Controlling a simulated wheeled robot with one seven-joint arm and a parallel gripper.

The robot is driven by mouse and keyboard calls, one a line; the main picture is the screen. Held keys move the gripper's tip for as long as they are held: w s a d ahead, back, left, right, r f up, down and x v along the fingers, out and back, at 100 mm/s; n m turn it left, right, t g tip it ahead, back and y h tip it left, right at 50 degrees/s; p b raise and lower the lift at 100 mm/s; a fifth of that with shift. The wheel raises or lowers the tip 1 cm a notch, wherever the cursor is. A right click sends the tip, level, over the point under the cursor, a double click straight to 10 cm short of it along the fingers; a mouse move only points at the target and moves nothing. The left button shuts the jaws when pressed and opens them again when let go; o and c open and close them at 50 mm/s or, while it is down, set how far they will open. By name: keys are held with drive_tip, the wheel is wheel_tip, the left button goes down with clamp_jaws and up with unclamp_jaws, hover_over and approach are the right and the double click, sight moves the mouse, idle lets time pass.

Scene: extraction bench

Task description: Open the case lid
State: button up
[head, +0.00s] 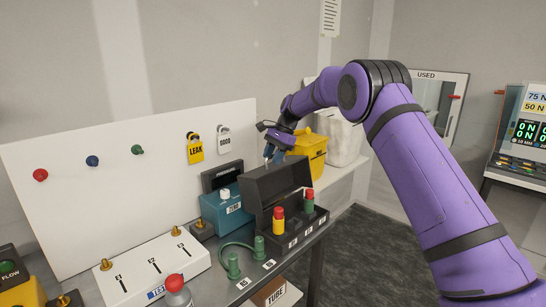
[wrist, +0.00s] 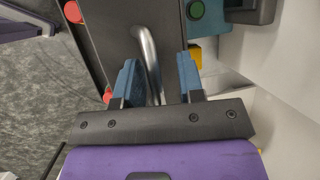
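In the wrist view, the lid's dark face (wrist: 105,45) carries a bent metal handle (wrist: 147,50). My gripper (head: 272,153) is at the lid's upper edge. In the wrist view, its blue fingers (wrist: 158,82) are apart, one on each side of the handle. The handle is nearer the left finger, with a visible gap to the right finger. Contact is unclear.
A teal box (head: 222,212) with a white-topped item stands left of the case. A yellow bin (head: 310,150) is behind it. Green posts (head: 233,265) with a cable stand in front, near the bench edge. Open floor (head: 375,245) lies to the right.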

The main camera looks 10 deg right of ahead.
drive_tip(key=v, duration=1.1)
drive_tip(key=s+d+r+n+t+h, duration=0.1)
drive_tip(key=s+d+r+n, duration=0.1)
drive_tip(key=s+r, duration=0.5)
drive_tip(key=s+d+r+n+t+h, duration=0.1)
drive_tip(key=s+d+r, duration=0.15)
drive_tip(key=s, duration=0.75)
drive_tip(key=s+d+r+n+t, duration=0.1)
drive_tip(key=s+d+r+n, duration=0.1)
drive_tip(key=s+r, duration=0.55)
drive_tip(key=s+d+f+n+t+h, duration=0.1)
drive_tip(key=s+f, duration=0.2)
drive_tip(key=s, duration=0.7)
drive_tip(key=s+d+f+n+t+h, duration=0.1)
drive_tip(key=s+f, duration=0.3)
drive_tip(key=s, duration=0.7)
drive_tip(key=s+d+f+n+t, duration=0.1)
drive_tip(key=s+d+f+n, duration=0.2)
drive_tip(key=s, duration=0.8)
drive_tip(key=shift+f+h, duration=0.4)
drive_tip(key=shift+f, duration=0.1)
